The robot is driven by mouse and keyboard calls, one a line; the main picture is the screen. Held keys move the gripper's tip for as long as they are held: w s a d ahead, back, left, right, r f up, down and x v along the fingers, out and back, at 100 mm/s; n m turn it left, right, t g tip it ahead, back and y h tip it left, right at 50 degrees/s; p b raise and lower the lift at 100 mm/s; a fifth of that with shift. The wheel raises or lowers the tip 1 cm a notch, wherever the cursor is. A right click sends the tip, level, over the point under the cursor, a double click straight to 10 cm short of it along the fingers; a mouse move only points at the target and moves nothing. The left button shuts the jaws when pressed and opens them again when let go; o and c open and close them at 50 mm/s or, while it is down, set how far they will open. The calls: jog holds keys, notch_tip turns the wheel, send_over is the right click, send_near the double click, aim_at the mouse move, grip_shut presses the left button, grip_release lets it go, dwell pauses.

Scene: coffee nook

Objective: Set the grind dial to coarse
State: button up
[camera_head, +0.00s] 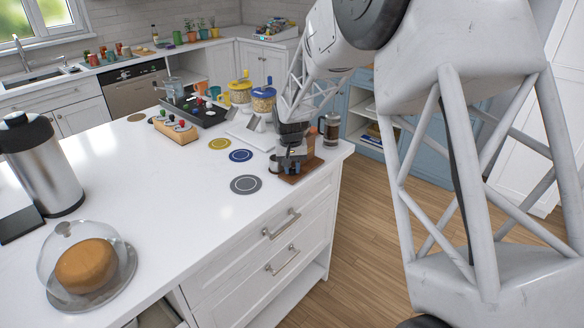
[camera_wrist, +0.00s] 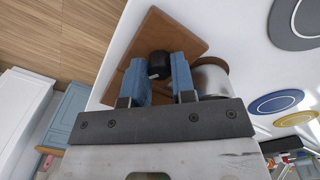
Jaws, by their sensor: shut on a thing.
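My gripper (camera_wrist: 160,80) points down over a brown wooden base (camera_wrist: 197,42) at the counter's front right corner; the base also shows in the head view (camera_head: 305,172). Its two blue fingers are shut on a small black knob (camera_wrist: 159,66), which looks like the grind dial. No coarse or fine markings can be read, so I cannot tell the dial's setting. A metal cup (camera_wrist: 209,78) stands beside the right finger in the wrist view, partly hidden by it. In the head view my gripper (camera_head: 291,157) hides most of the dial.
A French press (camera_head: 330,128) stands close behind my gripper. Grey (camera_head: 246,184), blue (camera_head: 241,156) and yellow (camera_head: 220,143) coasters lie to the left. A cake dome (camera_head: 87,262) and steel dispenser (camera_head: 45,165) stand at the far left. The counter between is clear.

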aim_at(291, 169)
jog(key=o, duration=0.9)
jog(key=shift+r, duration=0.2)
jog(key=shift+a+r, duration=0.1)
jog(key=shift+r, duration=3.6)
